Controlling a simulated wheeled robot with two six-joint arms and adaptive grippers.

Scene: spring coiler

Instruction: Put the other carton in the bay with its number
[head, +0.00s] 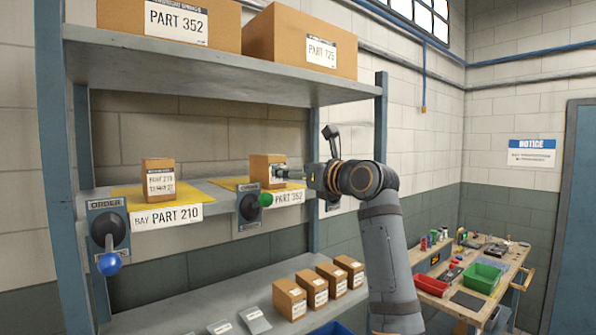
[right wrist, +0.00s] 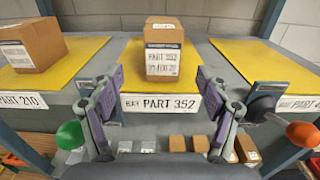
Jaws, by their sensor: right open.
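A brown carton (right wrist: 164,45) labelled PART 352 stands upright on the yellow mat (right wrist: 125,78) of the bay marked PART 352. In the head view this carton (head: 260,168) is partly hidden by my gripper. My right gripper (right wrist: 160,75) is open and empty, its fingers apart in front of the carton. In the head view the right gripper (head: 283,173) reaches in from the right at the carton's height. Another carton (head: 159,180), its label reading PART 210, stands on the mat of the bay marked PART 210 (head: 167,216). My left gripper is not in view.
Order levers with blue (head: 109,264), green (head: 266,199) and orange (right wrist: 303,134) knobs stick out from the shelf front. Large cartons (head: 300,42) stand on the upper shelf, and several small cartons (head: 290,299) on the lower one. A workbench (head: 460,300) is at right.

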